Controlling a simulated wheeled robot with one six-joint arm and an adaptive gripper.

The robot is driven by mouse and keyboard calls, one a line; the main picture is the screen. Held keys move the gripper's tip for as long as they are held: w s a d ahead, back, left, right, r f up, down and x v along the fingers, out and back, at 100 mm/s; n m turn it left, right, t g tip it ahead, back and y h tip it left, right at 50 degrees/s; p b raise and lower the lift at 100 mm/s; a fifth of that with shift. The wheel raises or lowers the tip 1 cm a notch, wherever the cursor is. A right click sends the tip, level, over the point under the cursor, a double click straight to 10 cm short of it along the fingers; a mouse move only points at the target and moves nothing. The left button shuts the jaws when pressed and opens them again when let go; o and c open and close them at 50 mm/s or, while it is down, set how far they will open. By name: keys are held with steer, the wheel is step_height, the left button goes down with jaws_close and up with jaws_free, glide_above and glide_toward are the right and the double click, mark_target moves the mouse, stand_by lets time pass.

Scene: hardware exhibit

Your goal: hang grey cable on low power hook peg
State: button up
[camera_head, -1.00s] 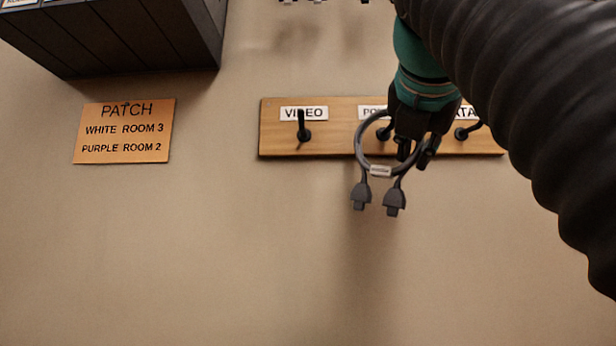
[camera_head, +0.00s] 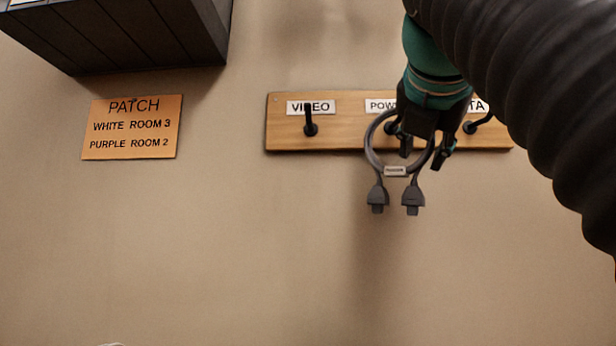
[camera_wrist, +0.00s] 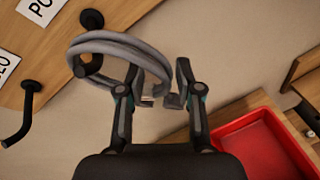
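The grey cable (camera_head: 369,150) is a loop with a small white tag and two plugs hanging below it. In the head view it hangs at the POWER peg (camera_head: 390,128), whose base shows inside the loop. In the wrist view the cable loop (camera_wrist: 125,42) passes around the peg (camera_wrist: 90,62), with the peg's tip sticking out past the cable. My gripper (camera_head: 421,155) is in front of the loop. In the wrist view my gripper (camera_wrist: 161,101) has its fingertips apart, with the cable beside the left finger. Contact between finger and cable is hard to tell.
The wooden board (camera_head: 350,135) also bears the VIDEO peg (camera_head: 310,127) at left and the DATA peg (camera_head: 470,128) at right, close to my gripper. A red tray (camera_wrist: 255,145) lies lower right in the wrist view. The wall below the board is clear.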

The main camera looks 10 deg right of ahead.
stand_by(0.3)
steer(key=v, duration=0.7)
stand_by(0.7)
steer(key=shift+s+a+r, duration=0.1)
steer(key=shift+s, duration=0.15)
